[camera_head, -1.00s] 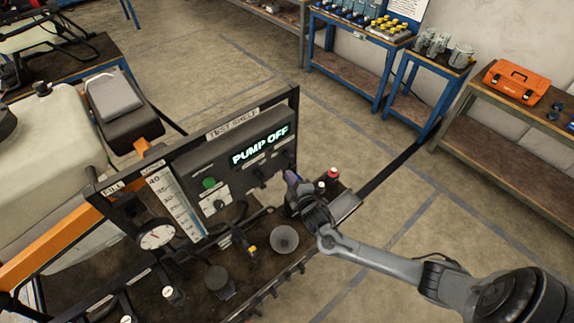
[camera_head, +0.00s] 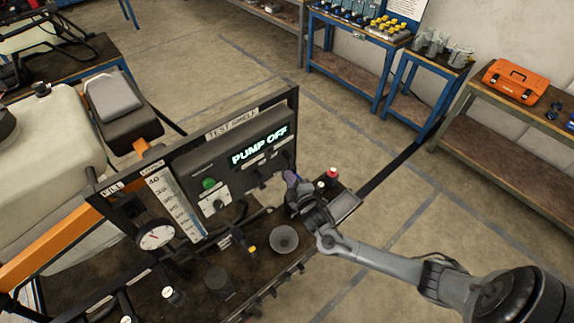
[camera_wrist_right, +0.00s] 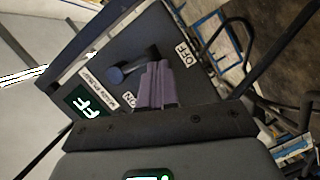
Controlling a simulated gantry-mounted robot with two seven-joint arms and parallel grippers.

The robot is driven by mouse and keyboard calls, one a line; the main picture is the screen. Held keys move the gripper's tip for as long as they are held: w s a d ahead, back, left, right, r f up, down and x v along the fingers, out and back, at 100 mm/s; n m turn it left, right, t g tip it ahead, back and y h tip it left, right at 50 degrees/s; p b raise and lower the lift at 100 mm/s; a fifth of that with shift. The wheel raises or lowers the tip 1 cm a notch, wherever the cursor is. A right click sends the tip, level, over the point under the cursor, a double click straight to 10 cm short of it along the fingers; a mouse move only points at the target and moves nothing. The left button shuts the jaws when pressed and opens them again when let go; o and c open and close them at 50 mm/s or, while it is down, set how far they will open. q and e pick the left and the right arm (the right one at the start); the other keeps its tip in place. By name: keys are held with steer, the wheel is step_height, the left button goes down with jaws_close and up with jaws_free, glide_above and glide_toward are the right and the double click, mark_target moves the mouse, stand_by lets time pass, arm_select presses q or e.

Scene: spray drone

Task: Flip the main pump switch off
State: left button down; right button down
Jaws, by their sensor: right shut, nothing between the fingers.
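The control panel (camera_head: 240,150) of the test bench has a lit display (camera_head: 259,146) reading "PUMP OFF". In the right wrist view, a dark blue-grey switch lever (camera_wrist_right: 122,71) stands out from the panel between an OFF label (camera_wrist_right: 184,54) and an ON label (camera_wrist_right: 130,99). Which way it is thrown is hard to tell. My right gripper (camera_head: 292,178) is at the panel's right end; its purple fingers (camera_wrist_right: 155,86) are shut and empty, close beside the lever. I cannot tell whether they touch it. My left gripper is not in view.
A green button (camera_head: 208,183), a dial gauge (camera_head: 155,236) and a funnel-like cup (camera_head: 284,239) are left of my right gripper. A red-capped bottle (camera_head: 332,174) stands just behind it. An orange toolbox (camera_head: 516,79) sits on a far bench.

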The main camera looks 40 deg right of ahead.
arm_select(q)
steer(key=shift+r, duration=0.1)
arm_select(e)
steer(key=shift+r, duration=0.1)
